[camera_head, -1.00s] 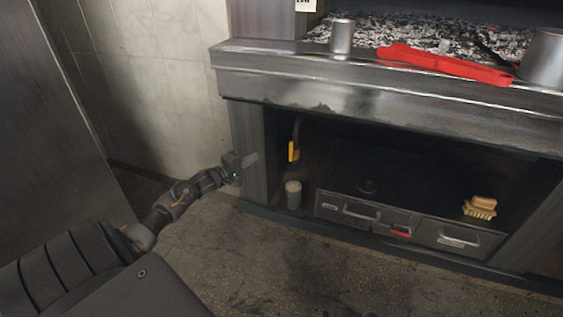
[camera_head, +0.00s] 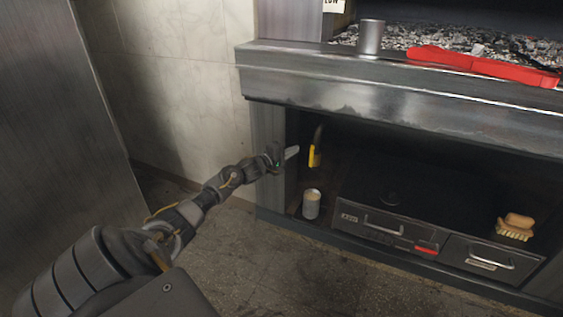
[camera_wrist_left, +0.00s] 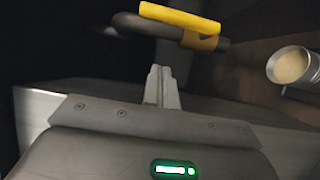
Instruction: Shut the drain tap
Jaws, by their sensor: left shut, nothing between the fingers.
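The drain tap (camera_head: 315,156) has a yellow lever and a dark pipe, and hangs under the grill ledge at the left of the open bay. In the left wrist view its yellow lever (camera_wrist_left: 178,20) lies nearly level across the top, along the dark curved pipe. My left gripper (camera_head: 292,152) is shut and empty at the bay's left post, just left of the lever. In the left wrist view its fingertips (camera_wrist_left: 160,70) point toward the tap, with a gap between them and the pipe. My right gripper is in neither view.
A cup (camera_head: 311,204) with pale contents stands below the tap; it also shows in the left wrist view (camera_wrist_left: 293,66). Drawers (camera_head: 385,225) and a brush (camera_head: 516,226) are to the right.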

